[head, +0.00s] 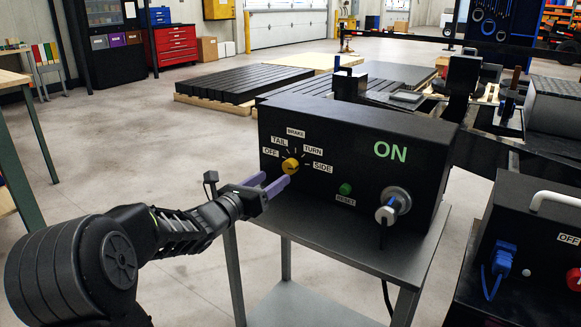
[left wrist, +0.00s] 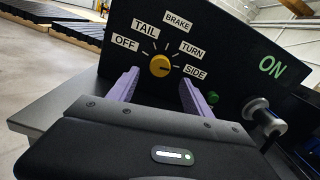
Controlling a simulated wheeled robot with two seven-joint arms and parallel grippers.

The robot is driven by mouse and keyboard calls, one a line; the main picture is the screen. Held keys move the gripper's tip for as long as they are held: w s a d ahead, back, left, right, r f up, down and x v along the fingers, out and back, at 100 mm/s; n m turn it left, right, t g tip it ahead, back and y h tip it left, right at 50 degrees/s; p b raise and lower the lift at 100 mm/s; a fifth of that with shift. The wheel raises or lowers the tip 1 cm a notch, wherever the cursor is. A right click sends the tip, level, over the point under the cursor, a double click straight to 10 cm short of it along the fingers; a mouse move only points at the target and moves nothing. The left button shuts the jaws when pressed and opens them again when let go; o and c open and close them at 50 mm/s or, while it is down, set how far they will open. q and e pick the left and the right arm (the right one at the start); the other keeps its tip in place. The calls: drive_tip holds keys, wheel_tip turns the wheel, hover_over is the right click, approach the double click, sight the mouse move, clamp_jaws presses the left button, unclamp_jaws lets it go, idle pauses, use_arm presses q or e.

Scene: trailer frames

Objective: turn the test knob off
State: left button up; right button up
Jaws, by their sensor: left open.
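The yellow test knob (head: 290,166) is on the front of a black test box (head: 345,140). Labels OFF, TAIL, BRAKE, TURN and SIDE fan around it. A green ON shows at the box's upper right. In the left wrist view, a small dark mark on the knob (left wrist: 160,66) seems to face right, toward SIDE; it is too small to be sure. My left gripper (head: 272,184) is open and empty, its purple fingers pointing at the panel. In the left wrist view, the fingertips (left wrist: 158,80) stand on either side of the knob and a little below it, apart from it.
A green RESET button (head: 345,188) and a round socket with a plug (head: 392,204) are right of the knob. The box stands on a grey metal stand (head: 340,247). Another black box with a blue connector (head: 503,262) is at the right. Open floor lies to the left.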

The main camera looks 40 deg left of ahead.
sight(288, 168)
use_arm(q)
drive_tip(key=shift+w, duration=0.15)
drive_tip(key=w, duration=0.7)
drive_tip(key=shift+w+a, duration=0.1)
drive_tip(key=shift+w, duration=0.2)
clamp_jaws()
idle(0.4)
